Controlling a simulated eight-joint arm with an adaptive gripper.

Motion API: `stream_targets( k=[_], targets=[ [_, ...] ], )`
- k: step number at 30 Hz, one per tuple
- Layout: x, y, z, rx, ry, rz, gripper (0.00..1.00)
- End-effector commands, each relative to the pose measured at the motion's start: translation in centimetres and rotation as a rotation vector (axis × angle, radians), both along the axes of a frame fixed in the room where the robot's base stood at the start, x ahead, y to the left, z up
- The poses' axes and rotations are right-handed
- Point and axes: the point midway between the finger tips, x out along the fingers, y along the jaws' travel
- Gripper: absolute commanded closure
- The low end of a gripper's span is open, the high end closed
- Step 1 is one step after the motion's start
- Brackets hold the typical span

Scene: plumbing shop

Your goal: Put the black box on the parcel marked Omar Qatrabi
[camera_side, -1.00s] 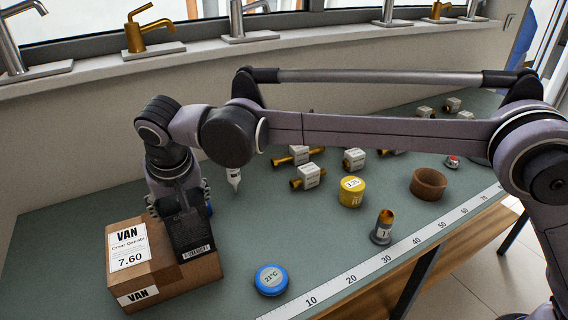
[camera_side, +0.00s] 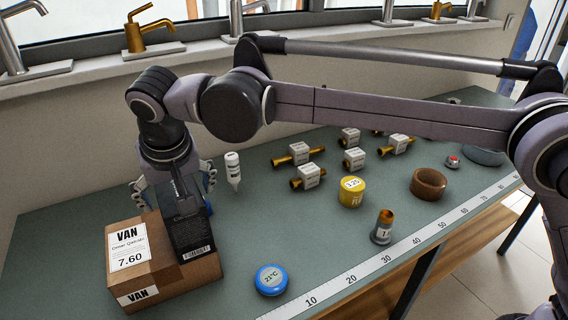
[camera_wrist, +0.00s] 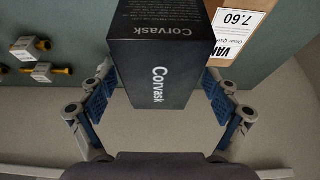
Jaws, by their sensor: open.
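The black box (camera_side: 190,236), lettered Corvask, rests on top of the brown parcel (camera_side: 150,268), towards its right side. The parcel's label reads VAN, Omar Qatrabi and 7.60. The black box (camera_wrist: 158,60) fills the middle of the wrist view, with part of the parcel's label (camera_wrist: 240,25) beside it. My gripper (camera_side: 173,198) is open just behind and above the box. In the wrist view my gripper (camera_wrist: 160,100) has its blue-padded fingers spread apart, one on each side of the box, with gaps showing.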

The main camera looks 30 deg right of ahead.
Motion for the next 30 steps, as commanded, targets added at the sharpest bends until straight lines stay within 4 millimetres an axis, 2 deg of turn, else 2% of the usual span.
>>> stream_targets(
  k=[3,9,15,18,20,23,26,30],
  targets=[
    [-1.0,0.0,2.4,0.0,0.0,0.001,0.11],
    [-2.3,0.0,5.5,0.0,0.0,0.001,0.11],
    [-2.9,-0.1,7.0,0.0,0.0,-0.001,0.11],
    [-2.7,-1.0,7.4,0.002,-0.001,-0.001,0.11],
    [-2.4,-2.4,7.7,0.004,-0.001,-0.003,0.11],
    [-1.8,-6.1,8.1,0.012,-0.004,-0.001,0.11],
    [-1.6,-10.9,8.4,0.023,-0.012,0.002,0.11],
    [-2.3,-17.5,8.1,0.035,-0.029,0.009,0.11]
  ],
)
